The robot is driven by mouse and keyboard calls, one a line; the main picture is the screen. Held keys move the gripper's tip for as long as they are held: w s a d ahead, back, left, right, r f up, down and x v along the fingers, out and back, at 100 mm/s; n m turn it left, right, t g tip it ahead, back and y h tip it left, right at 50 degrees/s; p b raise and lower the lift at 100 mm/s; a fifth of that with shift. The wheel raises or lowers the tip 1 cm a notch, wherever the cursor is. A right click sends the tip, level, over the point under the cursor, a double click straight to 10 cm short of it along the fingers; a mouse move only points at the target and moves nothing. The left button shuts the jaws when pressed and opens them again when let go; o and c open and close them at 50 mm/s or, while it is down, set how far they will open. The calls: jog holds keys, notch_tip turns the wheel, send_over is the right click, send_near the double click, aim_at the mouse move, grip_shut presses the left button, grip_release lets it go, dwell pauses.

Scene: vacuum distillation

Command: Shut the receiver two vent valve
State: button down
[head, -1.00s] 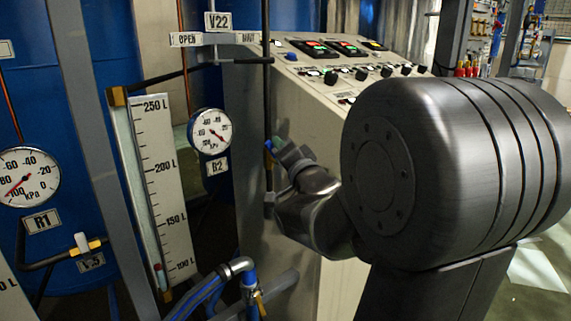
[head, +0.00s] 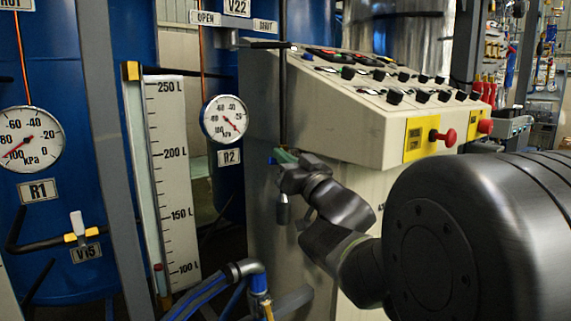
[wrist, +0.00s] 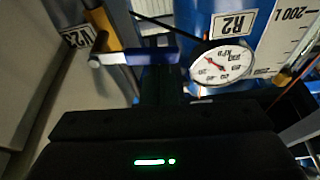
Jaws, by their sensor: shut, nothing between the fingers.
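A small valve with a blue lever (wrist: 140,57) and a pale end cap shows in the wrist view, beside a yellow part and a plate (wrist: 78,38) that seems to read V23 or V25. The lever lies crosswise just beyond my gripper (wrist: 160,82), touching or very near its tips; I cannot tell which. In the head view my gripper (head: 282,156) is beside a dark vertical pipe, with a bit of blue at its tip. My gripper is shut and empty. The round R2 gauge (head: 224,119) hangs left of it and also shows in the wrist view (wrist: 221,64).
A sloped control console (head: 375,95) with knobs and a red stop button (head: 443,136) stands behind and right of my arm. A level scale (head: 172,180) and a grey post (head: 105,150) stand left. The V22 plate (head: 237,7) is above; valve V15 (head: 82,234) is far left.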

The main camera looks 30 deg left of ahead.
jog(key=shift+s+f+n+g+b, duration=0.1)
jog(key=shift+f+n+g+b, duration=0.25)
jog(key=shift+n, duration=0.55)
jog(key=shift+f, duration=0.15)
